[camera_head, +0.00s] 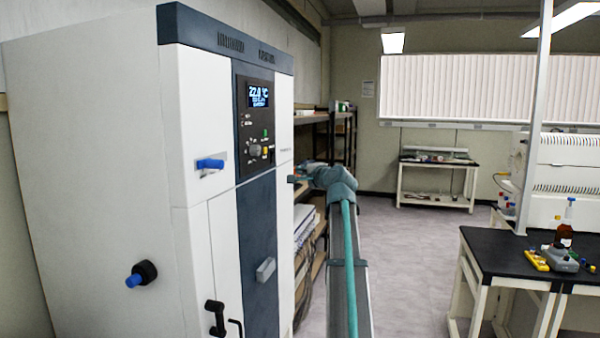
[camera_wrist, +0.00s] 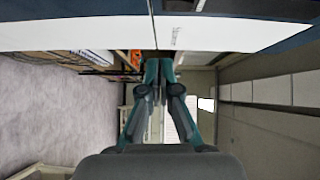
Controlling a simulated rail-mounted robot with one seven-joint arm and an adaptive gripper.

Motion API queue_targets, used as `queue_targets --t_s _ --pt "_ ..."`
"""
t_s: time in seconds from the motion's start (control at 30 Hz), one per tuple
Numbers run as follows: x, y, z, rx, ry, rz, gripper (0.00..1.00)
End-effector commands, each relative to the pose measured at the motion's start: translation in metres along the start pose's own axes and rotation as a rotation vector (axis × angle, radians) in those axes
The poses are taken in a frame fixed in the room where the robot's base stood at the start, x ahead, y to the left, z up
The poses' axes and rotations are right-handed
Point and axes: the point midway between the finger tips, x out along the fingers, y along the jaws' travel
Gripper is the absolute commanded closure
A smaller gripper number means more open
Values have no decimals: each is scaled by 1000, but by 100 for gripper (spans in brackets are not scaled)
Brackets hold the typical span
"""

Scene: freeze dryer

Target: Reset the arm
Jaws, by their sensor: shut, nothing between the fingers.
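My gripper (camera_wrist: 158,66) shows in the wrist view with its two teal and grey fingers close together at the tips, shut and empty. The white and dark blue freeze dryer (camera_head: 180,120) fills the left of the head view. Its white front also shows across the top of the wrist view (camera_wrist: 70,35), near my fingertips; I cannot tell whether they touch it. In the head view my arm extends along the right side of the freeze dryer. The gripper end (camera_head: 296,178) is by the dryer's right edge, partly hidden there.
The freeze dryer has a display (camera_head: 258,96), a blue-ended front handle (camera_head: 210,164), a blue-tipped side knob (camera_head: 141,273) and a black valve (camera_head: 215,317). A black-topped bench (camera_head: 510,262) with a bottle (camera_head: 566,226) stands at right. Shelves (camera_head: 312,117) stand behind. The floor (camera_head: 405,250) between is clear.

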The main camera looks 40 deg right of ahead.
Motion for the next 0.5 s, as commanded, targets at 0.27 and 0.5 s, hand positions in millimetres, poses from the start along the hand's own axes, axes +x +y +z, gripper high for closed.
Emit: queue_targets --t_s 0.27,0.5 --pt "0 0 0 0 0 0 100" --pt "0 7 2 -101 -12 31 100"
